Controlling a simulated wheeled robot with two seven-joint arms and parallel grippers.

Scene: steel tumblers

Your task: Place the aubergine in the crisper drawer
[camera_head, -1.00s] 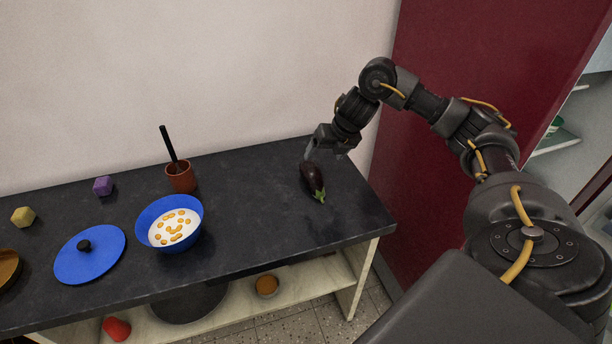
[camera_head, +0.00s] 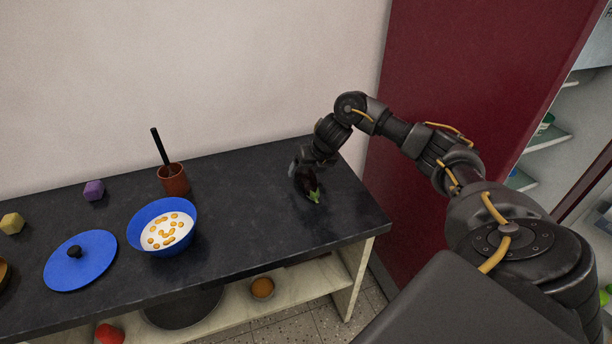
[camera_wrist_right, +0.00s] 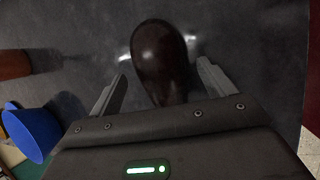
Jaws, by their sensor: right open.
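The aubergine (camera_head: 309,185), dark purple with a green stem end, lies on the black worktop near its right end. In the right wrist view the aubergine (camera_wrist_right: 160,60) lies between the two spread fingers, with a gap on each side. My right gripper (camera_head: 305,172) is open, low over the aubergine, and hides part of it. The right gripper (camera_wrist_right: 161,82) also shows open in its own wrist view. My left gripper is not in view. A crisper drawer cannot be made out; the fridge-like opening at the right shows shelves (camera_head: 548,140).
A dark red panel (camera_head: 450,60) rises at the right.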

